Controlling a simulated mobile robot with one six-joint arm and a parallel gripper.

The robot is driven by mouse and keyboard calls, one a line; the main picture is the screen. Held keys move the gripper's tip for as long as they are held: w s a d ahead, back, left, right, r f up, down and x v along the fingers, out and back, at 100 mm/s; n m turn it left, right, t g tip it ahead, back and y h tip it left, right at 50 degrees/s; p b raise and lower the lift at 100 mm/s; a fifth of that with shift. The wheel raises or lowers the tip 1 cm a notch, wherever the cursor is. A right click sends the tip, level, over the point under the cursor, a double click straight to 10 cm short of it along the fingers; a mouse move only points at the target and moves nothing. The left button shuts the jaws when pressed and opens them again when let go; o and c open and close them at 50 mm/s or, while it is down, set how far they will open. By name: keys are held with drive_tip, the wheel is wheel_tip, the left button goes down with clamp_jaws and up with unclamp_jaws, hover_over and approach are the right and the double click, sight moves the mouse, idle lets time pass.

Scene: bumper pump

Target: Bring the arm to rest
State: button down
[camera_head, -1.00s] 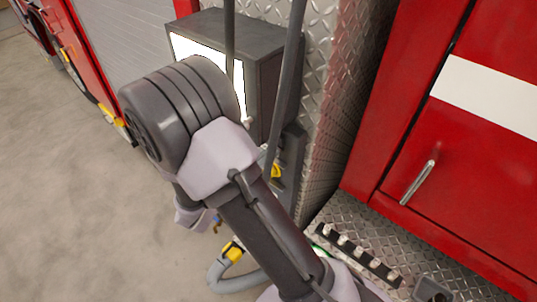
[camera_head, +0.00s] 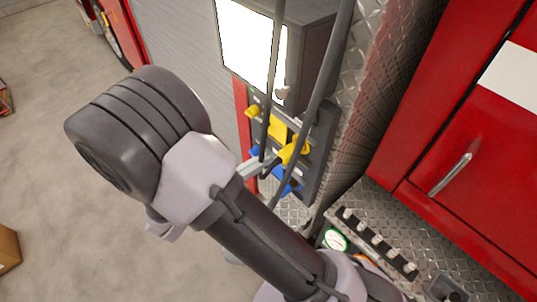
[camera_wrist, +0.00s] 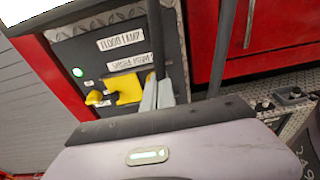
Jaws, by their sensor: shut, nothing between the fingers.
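My arm crosses the head view, bent, with its large dark joint at left. My gripper (camera_wrist: 157,95) shows in the wrist view as two pale grey fingers, shut and empty, in front of the control panel (camera_wrist: 117,63). Its fingers seem to show in the head view (camera_head: 258,166), by the yellow levers; whether they touch anything I cannot tell. The panel has a "FLOOD LAMP" label, a lit green light (camera_wrist: 78,72) and a yellow lever (camera_wrist: 125,90). Much of the gripper body is hidden in the head view.
A bright white lit panel (camera_head: 247,45) is on a dark box above the levers. Dark upright bars pass close by my gripper. A red cabinet with a metal handle (camera_head: 450,174) stands at right. Open grey floor (camera_head: 60,190) lies at left, with a cardboard box (camera_head: 8,248).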

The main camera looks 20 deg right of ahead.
drive_tip(key=shift+w+d, duration=0.1)
drive_tip(key=shift+d, duration=0.1)
drive_tip(key=s+d+f+m+g+y+b, duration=0.4)
drive_tip(key=s+f+m+g+y+b, duration=0.4)
drive_tip(key=s+f+m+b, duration=0.9)
drive_tip(key=w+a+m+t+y+b, duration=0.3)
drive_tip(key=a+m+t+y+b, duration=0.5)
drive_tip(key=b, duration=0.5)
drive_tip(key=shift+w+a+m+y+b, duration=0.15)
drive_tip(key=shift+a+m+y+b, duration=0.25)
drive_tip(key=shift+m+y, duration=0.3)
